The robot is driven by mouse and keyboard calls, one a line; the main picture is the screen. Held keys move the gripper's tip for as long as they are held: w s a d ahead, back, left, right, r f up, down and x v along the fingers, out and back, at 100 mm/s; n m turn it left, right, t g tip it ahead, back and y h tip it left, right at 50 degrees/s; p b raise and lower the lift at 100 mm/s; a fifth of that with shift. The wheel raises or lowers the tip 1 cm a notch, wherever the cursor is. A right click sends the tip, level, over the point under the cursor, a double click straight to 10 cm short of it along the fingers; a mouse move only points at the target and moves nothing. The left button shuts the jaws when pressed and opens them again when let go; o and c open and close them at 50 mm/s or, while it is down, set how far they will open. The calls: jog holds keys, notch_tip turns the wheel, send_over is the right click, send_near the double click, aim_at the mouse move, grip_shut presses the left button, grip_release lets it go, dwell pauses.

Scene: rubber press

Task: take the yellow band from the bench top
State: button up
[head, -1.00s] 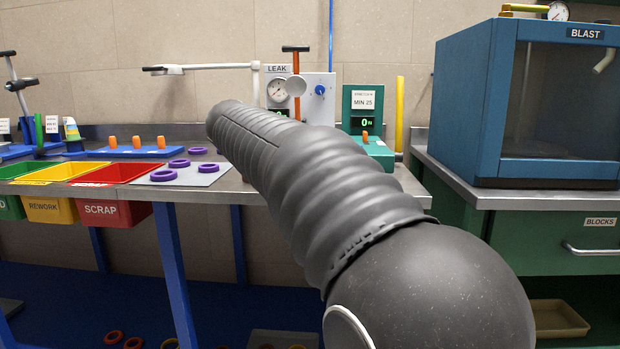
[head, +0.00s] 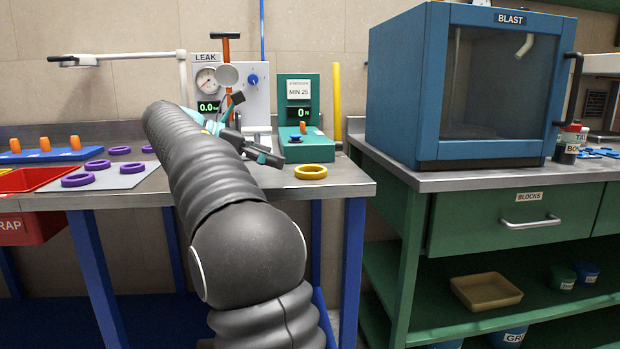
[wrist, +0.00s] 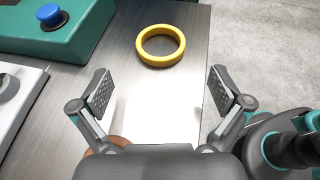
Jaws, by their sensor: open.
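The yellow band (head: 311,172) lies flat on the steel bench top (head: 345,188), near its right end. In the wrist view the yellow band (wrist: 160,45) is whole and unobstructed, ahead of the fingers and roughly centred between them. My gripper (wrist: 162,92) is open and empty, its two padded fingers spread wide over the bench. In the head view my gripper (head: 262,150) is left of the band and apart from it, partly hidden by my own arm.
A green force tester (head: 300,150) stands just behind the band; its base with a blue knob (wrist: 50,16) is at upper left in the wrist view. Purple rings (head: 78,180) lie on a grey mat. A gap separates the bench from the green cabinet (head: 480,225) under the blast box.

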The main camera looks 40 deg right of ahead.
aim_at(300, 168)
jog(key=shift+f+b+x, duration=0.1)
jog(key=shift+b+x, duration=0.4)
jog(key=shift+x, duration=1.2)
jog(key=shift+f+b+x, duration=0.15)
jog(key=shift+b+x, duration=0.3)
jog(key=shift+x, duration=1.25)
jog(key=shift+a, duration=0.1)
jog(key=c, duration=1)
